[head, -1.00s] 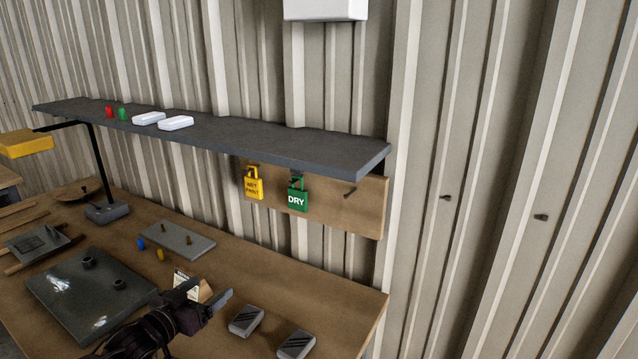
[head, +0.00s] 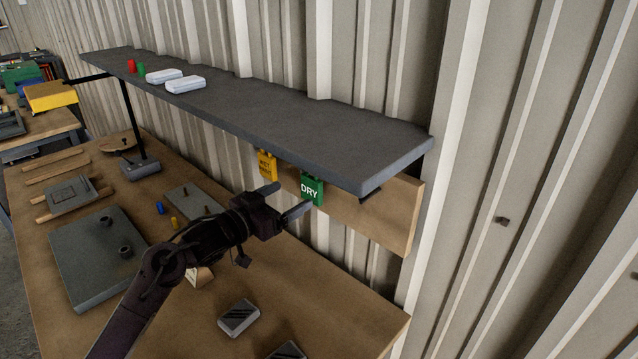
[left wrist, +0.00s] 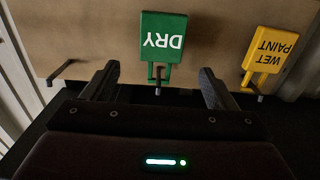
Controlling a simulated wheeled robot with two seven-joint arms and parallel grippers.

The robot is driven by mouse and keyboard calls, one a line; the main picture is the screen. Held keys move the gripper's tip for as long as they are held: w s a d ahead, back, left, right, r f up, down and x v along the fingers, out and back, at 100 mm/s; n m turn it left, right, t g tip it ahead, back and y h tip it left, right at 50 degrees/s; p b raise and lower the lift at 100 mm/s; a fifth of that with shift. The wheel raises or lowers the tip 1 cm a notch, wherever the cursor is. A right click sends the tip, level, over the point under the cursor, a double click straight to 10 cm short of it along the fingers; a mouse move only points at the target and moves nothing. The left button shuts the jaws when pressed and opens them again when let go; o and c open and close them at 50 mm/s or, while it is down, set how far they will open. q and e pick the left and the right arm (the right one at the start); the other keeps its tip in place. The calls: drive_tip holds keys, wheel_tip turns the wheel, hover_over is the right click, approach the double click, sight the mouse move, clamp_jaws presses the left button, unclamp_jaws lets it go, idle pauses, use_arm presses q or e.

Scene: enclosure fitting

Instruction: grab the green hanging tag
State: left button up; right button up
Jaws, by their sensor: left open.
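The green tag (head: 311,190) marked DRY hangs on the wooden board under the grey shelf. It also shows in the left wrist view (left wrist: 163,38), upside down, with its handle on a peg (left wrist: 158,85). My left gripper (head: 288,202) is open and empty, close to the tag. In the left wrist view its two fingers (left wrist: 158,88) are spread, one to each side of the tag's handle. I cannot tell whether they touch it. My right gripper is not in view.
A yellow WET PAINT tag (head: 266,165) hangs just left of the green one. The grey shelf (head: 300,122) overhangs both tags. An empty peg (left wrist: 62,72) sticks out of the board (head: 385,215). The workbench (head: 345,315) below holds blocks and plates.

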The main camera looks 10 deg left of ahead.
sight(309, 183)
use_arm(q)
drive_tip(key=shift+w+d+r+p, duration=0.25)
drive_tip(key=shift+w+d+p, duration=0.2)
drive_tip(key=shift+w, duration=0.2)
drive_tip(key=p+x, duration=0.2)
drive_tip(key=x, duration=0.2)
drive_tip(key=shift+w, duration=0.3)
drive_tip(key=shift+w+d+f, duration=0.15)
drive_tip(key=shift+w+d, duration=0.1)
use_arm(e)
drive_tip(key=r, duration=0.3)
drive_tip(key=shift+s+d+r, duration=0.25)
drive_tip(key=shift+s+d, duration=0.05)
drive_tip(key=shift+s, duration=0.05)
use_arm(q)
drive_tip(key=c, duration=1.1)
drive_tip(key=shift+o, duration=0.2)
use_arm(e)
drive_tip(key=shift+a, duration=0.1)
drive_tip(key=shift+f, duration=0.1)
